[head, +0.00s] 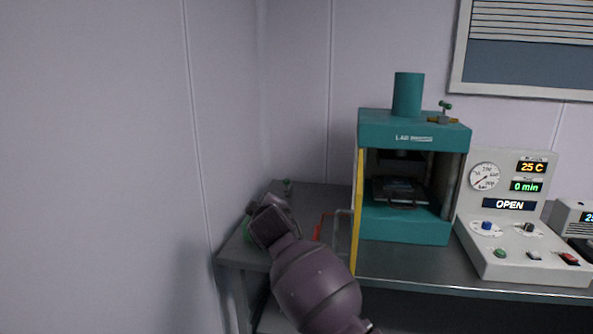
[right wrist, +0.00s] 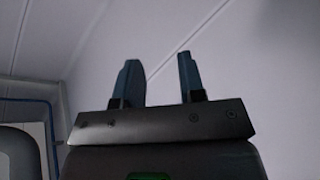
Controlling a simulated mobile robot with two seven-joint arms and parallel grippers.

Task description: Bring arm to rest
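One of my arms rises from the bottom middle of the head view and leans up and left, its dark end over the left end of the bench (head: 300,196). I do not make out my left gripper in either view.
A teal lab press (head: 410,228) stands on the bench, with a yellow-edged guard (head: 357,215) at its left. A control console (head: 520,250) reading OPEN, 25 C and 0 min is to its right. The left wall is near.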

